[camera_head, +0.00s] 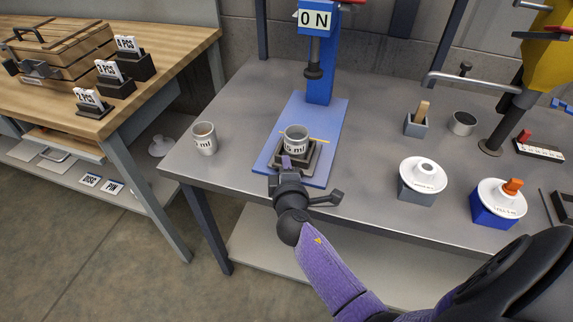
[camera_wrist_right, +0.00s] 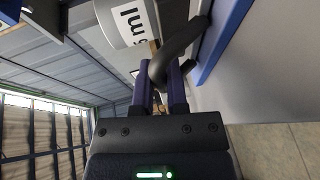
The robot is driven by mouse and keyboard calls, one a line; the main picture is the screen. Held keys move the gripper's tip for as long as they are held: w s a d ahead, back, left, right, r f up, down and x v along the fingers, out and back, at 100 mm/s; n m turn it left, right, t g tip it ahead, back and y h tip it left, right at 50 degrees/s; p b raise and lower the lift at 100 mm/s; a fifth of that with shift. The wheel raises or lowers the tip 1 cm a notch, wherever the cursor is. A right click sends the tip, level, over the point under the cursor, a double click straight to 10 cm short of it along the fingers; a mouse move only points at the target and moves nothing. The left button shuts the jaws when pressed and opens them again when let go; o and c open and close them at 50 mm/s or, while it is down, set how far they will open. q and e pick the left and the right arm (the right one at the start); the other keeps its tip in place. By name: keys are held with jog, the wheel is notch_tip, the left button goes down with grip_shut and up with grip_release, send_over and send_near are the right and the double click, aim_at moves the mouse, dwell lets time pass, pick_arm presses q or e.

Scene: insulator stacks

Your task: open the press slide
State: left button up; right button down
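The blue press (camera_head: 319,75) stands on the grey table, with a "0 N" display and a dark ram (camera_head: 314,72) raised above its blue base (camera_head: 325,165). The cup also shows in the right wrist view (camera_wrist_right: 128,20). My right gripper (camera_head: 286,163) is at the slide's front edge. In the right wrist view its purple fingers (camera_wrist_right: 159,85) stand on either side of a dark curved handle (camera_wrist_right: 180,45) and look closed on it. My left gripper is not in view.
A second cup (camera_head: 204,138) stands left of the base. A wooden bench (camera_head: 150,60) is at left.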

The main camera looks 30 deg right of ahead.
jog(key=c, duration=0.7)
grip_release()
jog(key=shift+o, duration=0.3)
